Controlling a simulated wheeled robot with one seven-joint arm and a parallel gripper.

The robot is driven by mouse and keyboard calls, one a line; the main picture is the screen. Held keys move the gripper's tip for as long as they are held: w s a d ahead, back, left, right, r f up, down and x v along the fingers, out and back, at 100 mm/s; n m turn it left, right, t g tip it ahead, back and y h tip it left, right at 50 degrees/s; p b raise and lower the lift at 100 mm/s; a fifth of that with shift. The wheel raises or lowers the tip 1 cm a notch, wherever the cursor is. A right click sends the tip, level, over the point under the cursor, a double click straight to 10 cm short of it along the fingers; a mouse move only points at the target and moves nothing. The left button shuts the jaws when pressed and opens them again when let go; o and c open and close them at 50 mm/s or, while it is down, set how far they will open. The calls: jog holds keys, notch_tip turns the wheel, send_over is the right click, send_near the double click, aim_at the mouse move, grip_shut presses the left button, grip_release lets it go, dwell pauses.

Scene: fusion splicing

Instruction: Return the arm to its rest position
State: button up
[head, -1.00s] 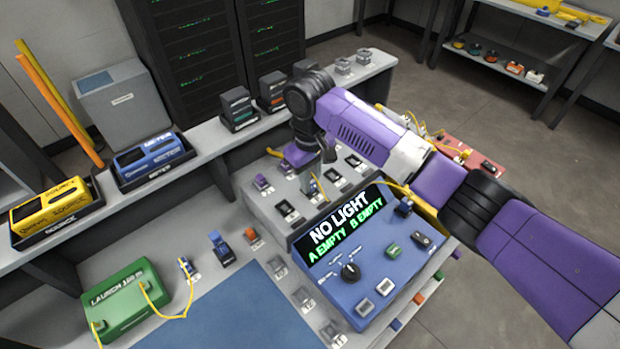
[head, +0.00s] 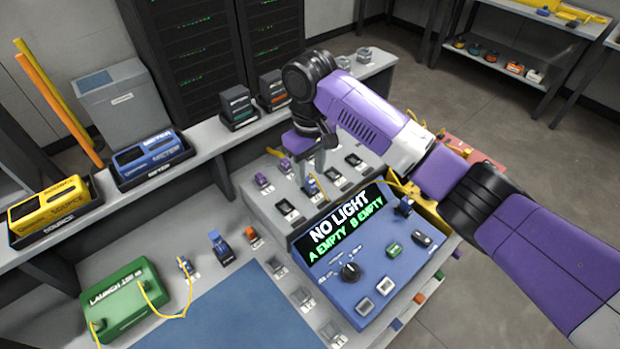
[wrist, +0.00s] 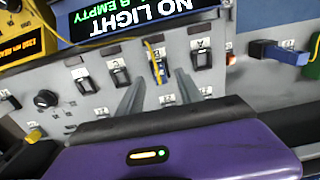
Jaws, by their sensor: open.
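My purple and black arm reaches in from the right in the head view, and its wrist hangs over the grey stepped rack of connector slots (head: 275,208). My gripper (head: 318,172) points down there, small and partly hidden by the wrist in this view. In the wrist view my gripper (wrist: 160,85) shows two grey fingers spread apart with nothing held between them. A blue connector with a yellow cable (wrist: 158,68) sits in a rack slot just beyond the fingers, apart from them as far as I can tell.
The blue console (head: 375,262) reads "NO LIGHT, A EMPTY, B EMPTY" and stands below my forearm. A green launch box (head: 125,298), a yellow source (head: 50,208) and a blue meter (head: 150,158) are at left. Two small dark boxes (head: 237,108) stand on the shelf behind. A blue mat (head: 240,312) lies clear in front.

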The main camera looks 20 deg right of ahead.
jog(key=shift+r, duration=2.15)
